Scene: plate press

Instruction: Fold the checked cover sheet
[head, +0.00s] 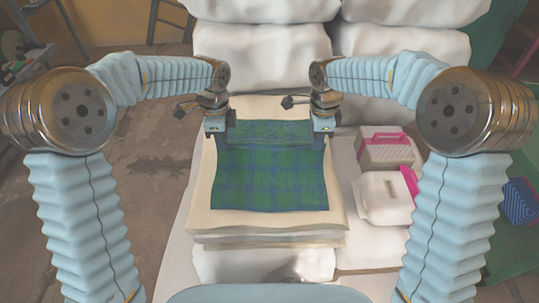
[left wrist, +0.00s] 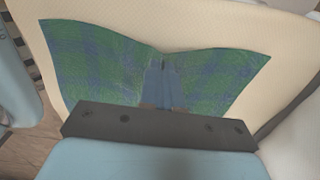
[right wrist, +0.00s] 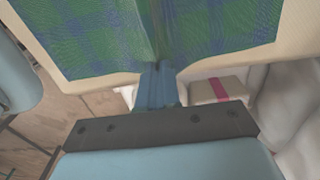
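The checked cover sheet (head: 268,182), green and blue, lies on a stack of cream layers (head: 335,207). Its far part forms a raised band between my two grippers, with a crease in front of it. My left gripper (head: 222,143) is at the sheet's far left side; in the left wrist view (left wrist: 162,68) its fingers are together on the sheet's edge, which dips there. My right gripper (head: 321,142) is at the far right side; in the right wrist view (right wrist: 157,72) its fingers are together, with a ridge of cloth running from them. The pinched cloth is mostly hidden by the fingers.
A beige box with a pink strap (head: 386,151) and a white box with a pink handle (head: 383,197) stand right of the stack on white sacks. Large white sacks (head: 265,55) rise behind. A blue basket (head: 520,203) is at the far right. Open floor lies left.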

